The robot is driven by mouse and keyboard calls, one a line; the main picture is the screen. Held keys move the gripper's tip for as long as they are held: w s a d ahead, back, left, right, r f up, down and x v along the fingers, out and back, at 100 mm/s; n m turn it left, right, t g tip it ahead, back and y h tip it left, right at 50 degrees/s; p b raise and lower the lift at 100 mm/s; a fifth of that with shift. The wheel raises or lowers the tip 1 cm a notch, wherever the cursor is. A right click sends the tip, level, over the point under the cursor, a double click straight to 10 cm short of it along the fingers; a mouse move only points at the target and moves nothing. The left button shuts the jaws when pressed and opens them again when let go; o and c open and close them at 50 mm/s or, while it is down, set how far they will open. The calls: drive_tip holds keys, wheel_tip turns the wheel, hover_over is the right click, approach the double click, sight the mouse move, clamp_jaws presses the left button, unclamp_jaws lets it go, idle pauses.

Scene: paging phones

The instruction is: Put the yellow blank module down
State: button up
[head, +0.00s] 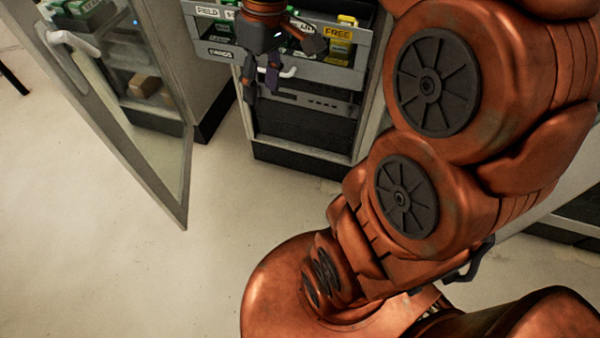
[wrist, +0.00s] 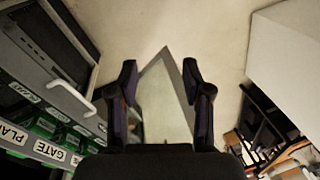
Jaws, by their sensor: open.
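A yellow piece (head: 347,19) shows at the right end of the open drawer (head: 300,68) in the head view, just above a yellow label reading FREE (head: 338,33). It may be the yellow blank module, but only a small part is visible. My gripper (head: 261,85) hangs in front of the drawer, left of the yellow piece and apart from it. In the wrist view my gripper (wrist: 159,74) is open, with nothing between its fingers. No yellow module shows in the wrist view.
Green modules (wrist: 47,124) sit in labelled rows of the drawer. A white handle (head: 288,72) sticks out of its front. An open glass door (head: 150,140) stands to the left. A dark rack unit (head: 305,125) is below the drawer. Pale floor (head: 120,260) lies clear in front.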

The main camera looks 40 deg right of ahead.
drive_tip(key=s+a+f+m+h, duration=0.1)
drive_tip(key=s+f, duration=0.3)
drive_tip(key=s, duration=0.4)
drive_tip(key=s+a+f+m+g+h, duration=0.1)
drive_tip(key=s+a+f+m, duration=0.1)
drive_tip(key=s+f, duration=0.3)
drive_tip(key=s+a, duration=0.1)
drive_tip(key=s, duration=0.3)
drive_tip(key=shift+a+f+m, duration=0.3)
drive_tip(key=shift+r, duration=0.15)
